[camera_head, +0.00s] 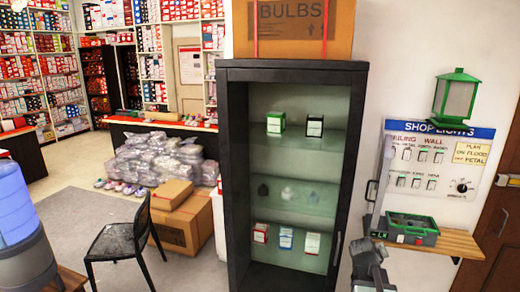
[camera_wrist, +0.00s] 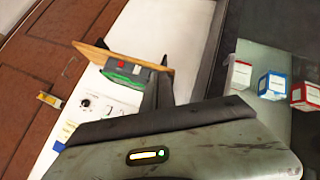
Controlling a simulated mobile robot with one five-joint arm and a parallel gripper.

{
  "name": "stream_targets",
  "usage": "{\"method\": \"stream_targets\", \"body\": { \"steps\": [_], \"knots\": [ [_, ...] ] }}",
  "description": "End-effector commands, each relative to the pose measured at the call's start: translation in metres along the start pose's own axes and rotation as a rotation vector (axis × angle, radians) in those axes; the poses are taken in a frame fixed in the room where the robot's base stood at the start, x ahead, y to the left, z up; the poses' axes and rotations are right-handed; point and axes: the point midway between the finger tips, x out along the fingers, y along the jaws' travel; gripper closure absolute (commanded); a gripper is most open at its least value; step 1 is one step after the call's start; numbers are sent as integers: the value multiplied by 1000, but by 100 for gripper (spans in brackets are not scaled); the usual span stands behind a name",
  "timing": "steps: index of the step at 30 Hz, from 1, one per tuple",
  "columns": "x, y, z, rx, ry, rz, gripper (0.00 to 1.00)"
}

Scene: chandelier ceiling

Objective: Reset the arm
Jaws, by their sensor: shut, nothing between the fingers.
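My arm and gripper (camera_head: 381,180) rise at the lower right of the head view, between the black cabinet and the wall shelf. The narrow grey fingers point upward, in front of the left side of the wall panel. The gripper is shut and empty. In the wrist view the grey body of my gripper fills the bottom, with a small yellow light on it. Dark finger shapes (camera_wrist: 158,88) stick up past its edge, and their exact tips are hard to make out.
A black cabinet (camera_head: 361,110) with small boxes stands just left of my arm, a bulbs carton (camera_head: 293,30) on top. A wooden shelf (camera_head: 462,243) with a green-grey tray (camera_head: 411,229) is at right, below a green lantern (camera_head: 456,95). A black chair (camera_head: 115,240) stands at left.

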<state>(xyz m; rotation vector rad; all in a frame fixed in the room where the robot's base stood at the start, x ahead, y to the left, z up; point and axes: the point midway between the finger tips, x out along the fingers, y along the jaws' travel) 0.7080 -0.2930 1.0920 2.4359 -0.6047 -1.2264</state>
Motion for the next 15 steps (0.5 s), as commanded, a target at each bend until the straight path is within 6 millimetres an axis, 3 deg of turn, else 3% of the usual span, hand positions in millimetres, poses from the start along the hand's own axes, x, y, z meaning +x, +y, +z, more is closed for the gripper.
{"method": "stream_targets", "body": {
  "steps": [1,6,10,12,15],
  "knots": [
    [-8,-43,16,12,-63,-72,100],
    [-59,-169,73,17,-321,-318,100],
    [-106,-235,111,-17,-488,-462,100],
    [-127,-256,125,-39,-553,-514,100],
    [-145,-272,136,-56,-608,-555,100]
  ]
}}
